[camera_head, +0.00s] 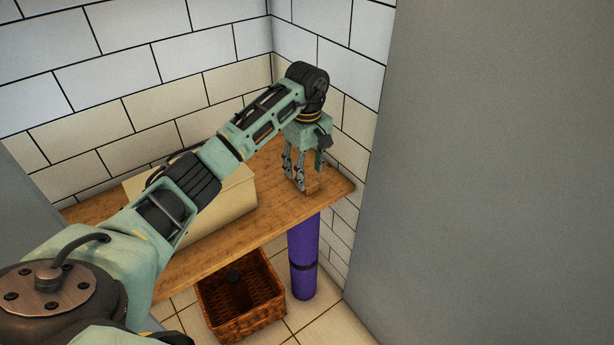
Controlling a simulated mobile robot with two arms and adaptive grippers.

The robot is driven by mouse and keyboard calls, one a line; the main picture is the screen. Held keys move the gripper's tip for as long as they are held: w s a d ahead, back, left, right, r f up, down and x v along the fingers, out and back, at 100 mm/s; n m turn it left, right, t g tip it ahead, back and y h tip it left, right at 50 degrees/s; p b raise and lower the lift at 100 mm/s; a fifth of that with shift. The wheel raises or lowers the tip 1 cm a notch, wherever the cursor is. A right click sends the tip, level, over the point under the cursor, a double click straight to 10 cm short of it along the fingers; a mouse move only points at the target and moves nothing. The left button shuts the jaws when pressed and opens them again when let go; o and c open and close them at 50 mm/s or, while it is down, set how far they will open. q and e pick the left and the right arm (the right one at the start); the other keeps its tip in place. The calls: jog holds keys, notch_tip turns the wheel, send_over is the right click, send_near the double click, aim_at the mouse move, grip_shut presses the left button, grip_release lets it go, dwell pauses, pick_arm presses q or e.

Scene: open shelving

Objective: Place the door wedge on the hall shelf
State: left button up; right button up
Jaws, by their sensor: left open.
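The hall shelf (225,237) is a wooden board running across the corner in front of the tiled wall. My left gripper (303,184) points down over the shelf's right end, with its fingers open and their tips close to the board. A small brown wooden piece, which looks like the door wedge (314,188), sits on the shelf right at the fingertips. The fingers partly hide it, and I cannot tell whether they touch it. My right gripper is not in view.
A cream box (238,197) stands on the shelf left of my gripper, partly behind my arm. Below are a wicker basket (255,320) with a dark item in it and an upright purple roll (303,250). A grey panel (490,170) fills the right side.

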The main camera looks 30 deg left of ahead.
aim_at(307, 181)
pick_arm(q)
notch_tip(307, 181, up, 8)
jog(key=shift+r+p, duration=0.25)
jog(key=shift+p, duration=0.15)
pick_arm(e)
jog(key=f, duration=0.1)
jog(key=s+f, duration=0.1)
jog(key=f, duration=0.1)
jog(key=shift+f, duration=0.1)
